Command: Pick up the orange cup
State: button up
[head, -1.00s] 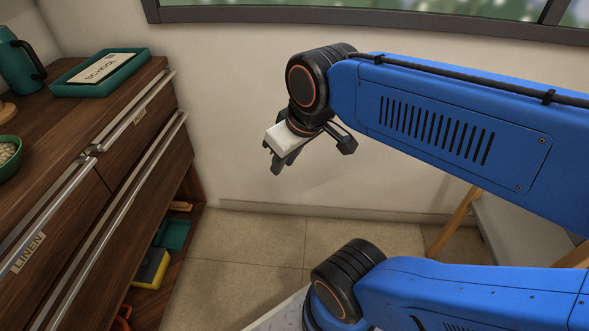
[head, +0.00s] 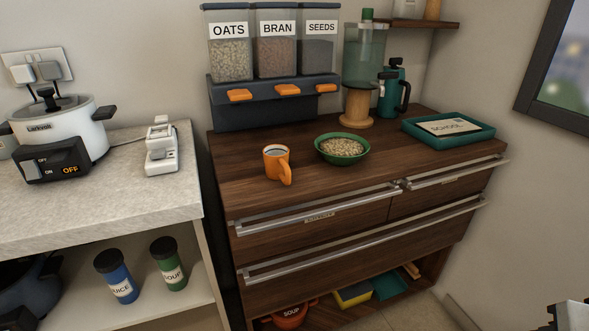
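The orange cup (head: 271,165) stands upright on the dark wooden dresser top, near its front edge. Its handle points toward the front right, and something pale shows inside it. Only a small part of my gripper (head: 570,316) shows, at the bottom right corner, far from the cup. Its fingers are mostly cut off by the picture edge, so I cannot tell if they are open.
A green bowl of grain (head: 342,149) stands right of the cup. The dispenser with orange levers (head: 270,105) is behind it. A teal tray (head: 478,138), teal jug (head: 392,92) and wooden-based dispenser (head: 357,106) stand farther right. Drawer handles (head: 318,212) stick out in front.

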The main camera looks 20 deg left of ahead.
aim_at(276, 157)
jog(key=u, duration=1.25)
